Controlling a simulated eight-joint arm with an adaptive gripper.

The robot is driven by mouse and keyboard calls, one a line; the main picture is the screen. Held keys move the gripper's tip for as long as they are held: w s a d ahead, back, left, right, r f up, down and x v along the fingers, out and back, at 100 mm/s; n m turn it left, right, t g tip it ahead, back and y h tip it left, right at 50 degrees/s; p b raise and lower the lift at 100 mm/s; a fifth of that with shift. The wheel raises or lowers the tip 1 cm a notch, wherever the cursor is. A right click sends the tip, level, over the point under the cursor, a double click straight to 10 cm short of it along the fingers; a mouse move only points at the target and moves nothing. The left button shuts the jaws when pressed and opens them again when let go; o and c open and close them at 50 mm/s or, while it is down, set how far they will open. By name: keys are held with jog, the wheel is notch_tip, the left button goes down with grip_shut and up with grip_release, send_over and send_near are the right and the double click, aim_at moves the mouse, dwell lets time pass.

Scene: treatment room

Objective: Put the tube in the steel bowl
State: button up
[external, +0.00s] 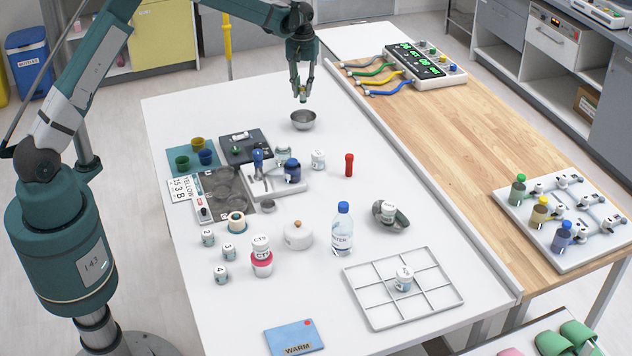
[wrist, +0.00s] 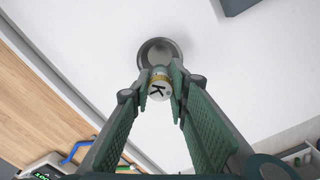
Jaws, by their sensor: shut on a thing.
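The steel bowl (external: 303,121) stands upright on the far part of the white table; its round rim also shows in the wrist view (wrist: 146,47). My gripper (external: 301,92) points down just above the bowl. Its fingers (wrist: 164,88) are shut on a small tube (wrist: 158,91), whose white end carries a black K and has a yellowish band. In the wrist view the tube overlaps the near rim of the bowl. In the external view it hangs above the bowl, small and partly hidden by the fingers. The visible part of the bowl looks empty.
A monitor box (external: 426,65) with coloured leads lies on the wooden counter at right. The table around the bowl is clear.

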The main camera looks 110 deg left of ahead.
aim_at(303, 102)
jog(key=shift+f+b, duration=0.75)
jog(key=shift+f, duration=3.2)
jog(key=o, duration=0.9)
jog(key=shift+r+p, duration=0.65)
jog(key=shift+r, duration=2.85)
